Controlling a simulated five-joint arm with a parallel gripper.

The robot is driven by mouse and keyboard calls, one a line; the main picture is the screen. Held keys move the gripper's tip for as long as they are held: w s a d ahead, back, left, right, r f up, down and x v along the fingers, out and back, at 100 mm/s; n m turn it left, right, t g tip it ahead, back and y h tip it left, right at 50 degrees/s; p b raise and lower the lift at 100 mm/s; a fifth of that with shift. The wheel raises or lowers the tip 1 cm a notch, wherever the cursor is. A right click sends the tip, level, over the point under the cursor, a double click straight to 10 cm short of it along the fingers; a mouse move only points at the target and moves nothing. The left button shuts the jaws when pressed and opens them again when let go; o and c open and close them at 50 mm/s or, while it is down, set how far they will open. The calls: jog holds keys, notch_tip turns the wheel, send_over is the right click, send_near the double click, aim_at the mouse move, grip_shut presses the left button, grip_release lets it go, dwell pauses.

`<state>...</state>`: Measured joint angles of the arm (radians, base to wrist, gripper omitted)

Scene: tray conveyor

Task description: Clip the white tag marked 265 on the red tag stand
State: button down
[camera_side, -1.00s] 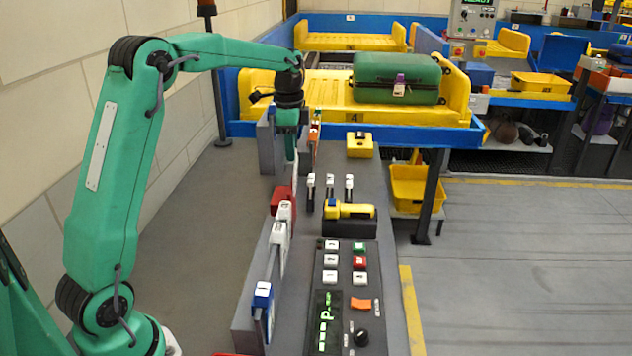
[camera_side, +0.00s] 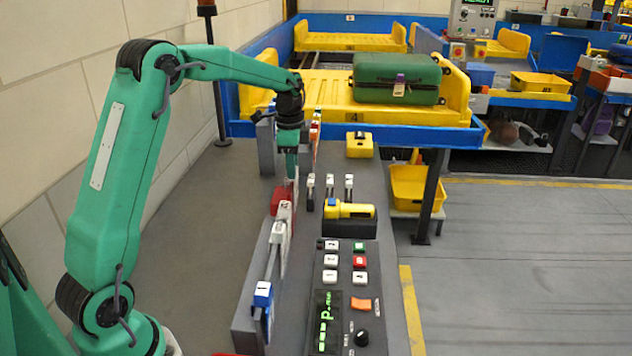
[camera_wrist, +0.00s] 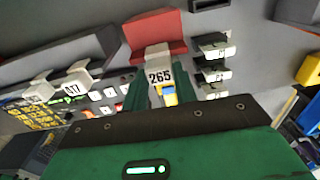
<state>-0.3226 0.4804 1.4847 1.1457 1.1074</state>
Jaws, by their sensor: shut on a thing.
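The white tag marked 265 (camera_wrist: 159,77) is between the green fingers of my gripper (camera_wrist: 155,96), which is shut on it. In the wrist view its upper end overlaps the edge of the red tag stand (camera_wrist: 153,27); I cannot tell whether they touch. In the side view my gripper (camera_side: 291,168) points down just behind and above the red tag stand (camera_side: 278,203). The held tag is too small there to read.
White tags (camera_side: 283,211) hang on a grey rail in front of the red stand, one marked 017 (camera_wrist: 76,79). A blue tag (camera_side: 262,294) hangs nearer. Several levers (camera_side: 329,186), a yellow handheld device (camera_side: 349,210) and a button panel (camera_side: 345,285) lie to the right.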

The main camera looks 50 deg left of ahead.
jog(key=shift+f, duration=0.65)
jog(key=c, duration=1)
grip_release()
jog(key=shift+r, duration=0.1)
jog(key=shift+s+r, duration=0.15)
jog(key=shift+r, duration=3.65)
